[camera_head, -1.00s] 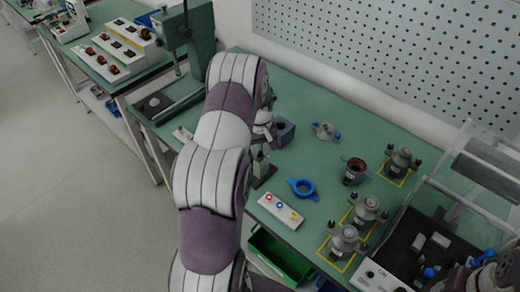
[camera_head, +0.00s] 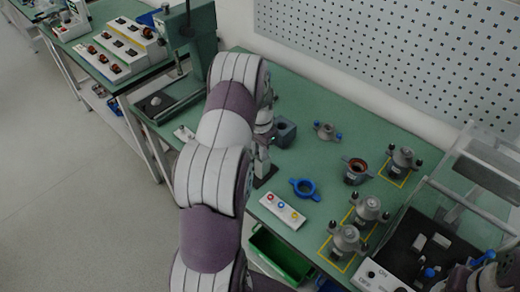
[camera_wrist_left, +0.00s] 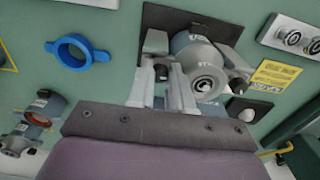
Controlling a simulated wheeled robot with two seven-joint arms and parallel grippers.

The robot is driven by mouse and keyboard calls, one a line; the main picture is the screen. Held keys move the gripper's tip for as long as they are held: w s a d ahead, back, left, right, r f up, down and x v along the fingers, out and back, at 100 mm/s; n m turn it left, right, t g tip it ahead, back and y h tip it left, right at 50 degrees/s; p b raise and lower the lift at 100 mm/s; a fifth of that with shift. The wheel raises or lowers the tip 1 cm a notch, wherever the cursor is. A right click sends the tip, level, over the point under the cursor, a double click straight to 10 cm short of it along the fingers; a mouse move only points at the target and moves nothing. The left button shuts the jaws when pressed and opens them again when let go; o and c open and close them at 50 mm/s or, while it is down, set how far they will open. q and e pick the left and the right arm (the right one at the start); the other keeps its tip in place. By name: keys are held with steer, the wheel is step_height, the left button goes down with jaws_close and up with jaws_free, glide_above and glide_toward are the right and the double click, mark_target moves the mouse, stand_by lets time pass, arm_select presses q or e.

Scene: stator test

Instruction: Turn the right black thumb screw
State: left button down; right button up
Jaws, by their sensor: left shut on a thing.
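In the left wrist view a grey round motor-like part (camera_wrist_left: 203,72) sits on a black plate (camera_wrist_left: 180,22). One black thumb screw (camera_wrist_left: 238,86) stands free on its right side in the picture. Another black thumb screw (camera_wrist_left: 161,72) is on its left side in the picture, between the fingers of my left gripper (camera_wrist_left: 163,88). The gripper is shut on that screw. In the head view my left arm hides most of the part, and the left gripper (camera_head: 262,160) shows only partly at the arm's right edge. My right gripper is not seen.
A blue ring (camera_head: 304,188) and a white button box (camera_head: 282,210) lie close by. Several grey housings, one at the front (camera_head: 345,240), stand further right. A green bin (camera_head: 280,254) is below the table edge.

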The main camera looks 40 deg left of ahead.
arm_select(q)
steer(key=m, duration=0.5)
steer(key=shift+w+m, duration=0.15)
steer(key=shift+m, duration=0.15)
steer(key=m, duration=0.5)
steer(key=shift+m, duration=0.3)
steer(key=c, duration=1)
jaws_free()
steer(key=shift+d, duration=0.1)
